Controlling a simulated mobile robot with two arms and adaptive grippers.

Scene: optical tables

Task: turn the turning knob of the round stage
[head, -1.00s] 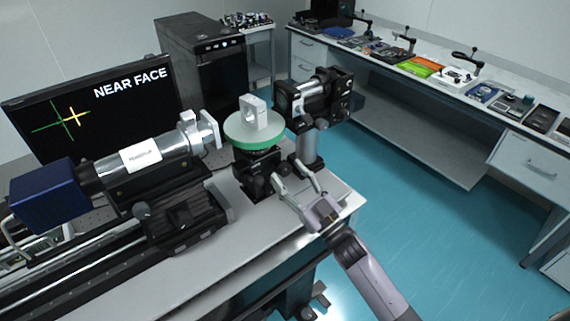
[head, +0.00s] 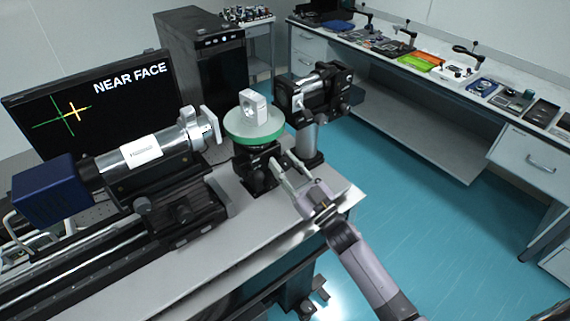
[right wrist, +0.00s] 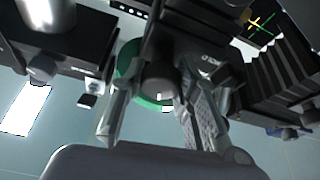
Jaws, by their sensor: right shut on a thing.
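The round stage (head: 254,127) has a green rim and a pale top, and sits on a black mount (head: 252,172). A white block with a round hole (head: 252,104) stands on it. My right gripper (head: 284,167) reaches in from the lower right to the mount's near right side. In the right wrist view a dark rounded turning knob (right wrist: 160,82) lies between the fingers, in front of the green rim. The right gripper is shut on this knob. In the head view the fingertips largely hide the knob. My left gripper is not in view.
A silver tube instrument (head: 150,153) stands left of the stage, and a black device on a post (head: 312,93) stands right of it. A monitor (head: 95,105) showing "NEAR FACE" with green and yellow crosses is behind.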

